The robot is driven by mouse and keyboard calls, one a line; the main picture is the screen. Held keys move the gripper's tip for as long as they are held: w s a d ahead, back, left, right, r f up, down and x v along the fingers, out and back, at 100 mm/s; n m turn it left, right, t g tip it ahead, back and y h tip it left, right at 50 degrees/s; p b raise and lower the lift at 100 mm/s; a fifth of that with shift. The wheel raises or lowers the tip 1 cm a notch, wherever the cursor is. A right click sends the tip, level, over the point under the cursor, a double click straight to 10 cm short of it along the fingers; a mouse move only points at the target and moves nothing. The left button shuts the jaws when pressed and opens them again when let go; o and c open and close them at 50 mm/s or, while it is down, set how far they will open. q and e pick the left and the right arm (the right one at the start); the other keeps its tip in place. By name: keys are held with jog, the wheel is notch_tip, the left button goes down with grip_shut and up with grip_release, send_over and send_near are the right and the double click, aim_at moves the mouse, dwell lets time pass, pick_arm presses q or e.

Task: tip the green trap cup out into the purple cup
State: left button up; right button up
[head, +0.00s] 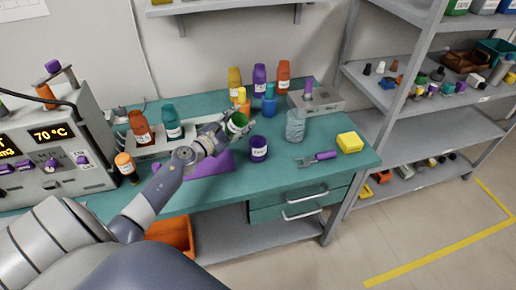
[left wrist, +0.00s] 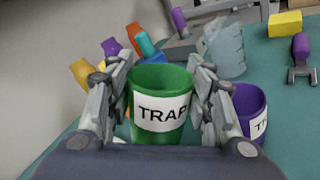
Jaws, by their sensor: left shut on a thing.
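The green trap cup (left wrist: 160,112) with a white TRAP label is between the fingers of my left gripper (left wrist: 163,88) in the left wrist view. The gripper is shut on it and the cup looks close to upright there. In the head view the green cup (head: 237,124) shows tilted in the left gripper (head: 226,130), above the bench. The purple cup (head: 259,149) with a white label stands upright on the bench, just right of and below the held cup. It also shows right of the gripper in the left wrist view (left wrist: 248,108). The right gripper is not visible.
A clear beaker (head: 295,126) stands right of the purple cup. A purple-handled tool (head: 318,157) and a yellow block (head: 350,142) lie farther right. A purple wedge-shaped object (head: 212,165) lies under my left wrist.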

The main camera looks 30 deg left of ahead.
aim_at(227, 125)
pick_arm(q)
jog(key=a+f+n+b, duration=0.1)
jog(key=b, duration=0.1)
jog(key=a+f+n+b, duration=0.1)
jog(key=shift+f+b, duration=0.3)
jog(key=shift+b, duration=0.1)
jog(key=shift+s+a+f+n+b, duration=0.1)
jog(key=shift+a+f+n+b, duration=0.05)
jog(key=shift+a+n+b, duration=0.5)
jog(key=shift+a+r+n+t, duration=0.2)
jog(key=shift+r+n+t, duration=0.1)
jog(key=shift+r+n, duration=0.1)
jog(key=shift+a+r+n, duration=0.35)
jog(key=shift+a+n, duration=0.1)
jog(key=shift+n, duration=0.2)
